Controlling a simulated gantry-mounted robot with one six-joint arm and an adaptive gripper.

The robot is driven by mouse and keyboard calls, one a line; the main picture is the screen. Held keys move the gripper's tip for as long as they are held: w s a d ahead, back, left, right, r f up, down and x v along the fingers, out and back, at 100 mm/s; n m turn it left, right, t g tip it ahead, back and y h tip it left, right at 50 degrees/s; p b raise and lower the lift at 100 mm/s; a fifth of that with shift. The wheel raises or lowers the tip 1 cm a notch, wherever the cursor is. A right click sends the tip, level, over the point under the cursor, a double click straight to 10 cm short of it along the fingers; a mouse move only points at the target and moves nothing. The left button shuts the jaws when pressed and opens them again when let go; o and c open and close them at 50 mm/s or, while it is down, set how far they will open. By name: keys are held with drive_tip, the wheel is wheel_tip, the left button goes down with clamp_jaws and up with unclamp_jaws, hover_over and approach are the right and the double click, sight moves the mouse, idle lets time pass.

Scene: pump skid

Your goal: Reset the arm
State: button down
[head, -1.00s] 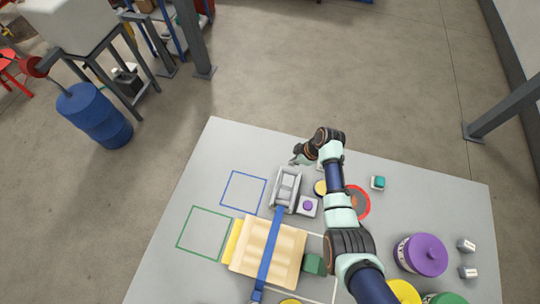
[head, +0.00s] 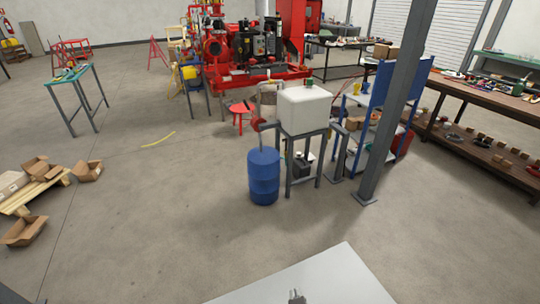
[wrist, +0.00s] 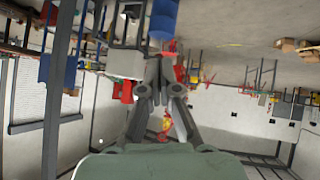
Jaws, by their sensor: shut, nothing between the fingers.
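My gripper (wrist: 160,62) fills the lower middle of the wrist view. Its two grey fingers meet at the tips, so it is shut, and nothing shows between them. The wrist view looks out across the hall, with the scene upside down. In the head view a small grey part, probably the tip of my gripper (head: 296,296), shows at the bottom edge over the grey table (head: 335,275). The rest of my arm is out of the head view.
A blue barrel (head: 263,178) stands on the floor beside a white tank (head: 304,108) on a grey stand. A grey post (head: 395,110) rises to its right. A red pump skid (head: 255,50) is at the back. Open floor (head: 140,220) lies to the left.

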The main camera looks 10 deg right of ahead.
drive_tip(key=s+a+r+m+t+y+p, duration=0.1)
drive_tip(key=s+a+r+t+p, duration=0.3)
drive_tip(key=a+r, duration=0.75)
wheel_tip(320, 180, up, 31)
drive_tip(key=s+d+g+p, duration=0.1)
drive_tip(key=p, duration=2.8)
drive_tip(key=shift+d+r+p, duration=0.2)
drive_tip(key=shift+d+p, duration=0.15)
